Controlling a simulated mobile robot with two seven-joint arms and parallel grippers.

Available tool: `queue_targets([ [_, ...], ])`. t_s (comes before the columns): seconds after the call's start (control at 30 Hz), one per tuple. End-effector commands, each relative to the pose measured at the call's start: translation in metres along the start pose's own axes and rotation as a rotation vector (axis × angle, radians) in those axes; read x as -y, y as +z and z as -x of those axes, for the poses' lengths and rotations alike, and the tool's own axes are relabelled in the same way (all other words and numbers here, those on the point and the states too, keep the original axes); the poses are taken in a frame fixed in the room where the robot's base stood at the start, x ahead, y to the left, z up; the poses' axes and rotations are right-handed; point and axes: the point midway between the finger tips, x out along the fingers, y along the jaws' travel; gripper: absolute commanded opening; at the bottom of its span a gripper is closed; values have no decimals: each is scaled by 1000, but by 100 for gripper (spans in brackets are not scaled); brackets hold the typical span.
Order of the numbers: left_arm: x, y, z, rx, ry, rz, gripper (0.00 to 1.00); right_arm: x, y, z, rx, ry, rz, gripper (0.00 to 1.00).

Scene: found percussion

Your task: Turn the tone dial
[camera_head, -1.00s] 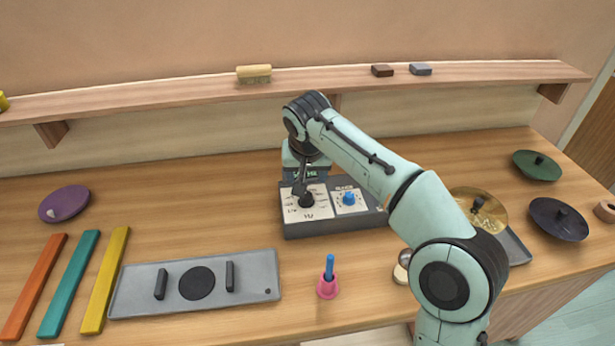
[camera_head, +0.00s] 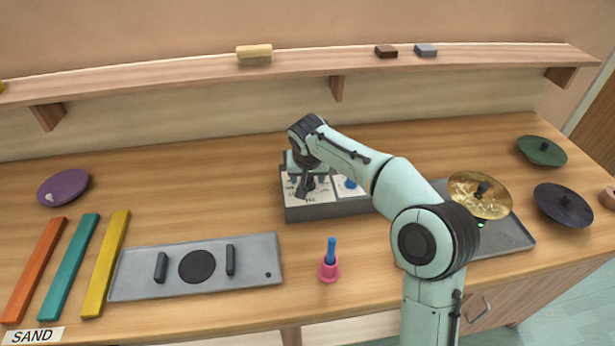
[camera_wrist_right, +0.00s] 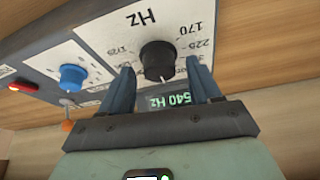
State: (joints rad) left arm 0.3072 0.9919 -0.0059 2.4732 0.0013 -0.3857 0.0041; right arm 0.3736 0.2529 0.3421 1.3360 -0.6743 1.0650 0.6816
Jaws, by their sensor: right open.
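The tone dial (camera_wrist_right: 157,58) is a black knob with a light pointer, on a pale panel with a printed Hz scale. It belongs to the grey tone box (camera_head: 335,209) at the middle of the table. My right gripper (camera_wrist_right: 160,70) is open, with one dark finger on each side of the dial; I cannot tell whether they touch it. In the head view the right gripper (camera_head: 305,185) is over the box's left part. A small display (camera_wrist_right: 170,101) reads 540 Hz, upside down in the wrist view. My left gripper is not in view.
A blue knob (camera_wrist_right: 74,77) sits beside the dial, with a red light (camera_wrist_right: 22,87) farther off. A pink bell (camera_head: 329,269) with a blue handle stands in front of the box. A brass cymbal (camera_head: 478,194) stands at right. A grey tray (camera_head: 140,285) lies front left.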

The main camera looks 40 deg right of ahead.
Motion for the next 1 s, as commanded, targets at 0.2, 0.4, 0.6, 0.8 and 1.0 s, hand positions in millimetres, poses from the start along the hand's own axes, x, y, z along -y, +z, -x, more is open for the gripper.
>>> queue_targets([
  [0.2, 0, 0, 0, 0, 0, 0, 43, 0, 0, -4, -1, 0, -1, 63],
  [0.4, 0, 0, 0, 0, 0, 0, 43, 0, 0, -4, -1, 1, -1, 40],
  [0.6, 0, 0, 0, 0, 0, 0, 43, 0, 0, -4, -1, 1, -1, 9],
  [0.8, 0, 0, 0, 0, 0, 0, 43, 0, 0, -3, -2, 12, -27, 9],
  [1.0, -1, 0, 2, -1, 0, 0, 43, 2, -1, -3, -2, 50, -119, 9],
])
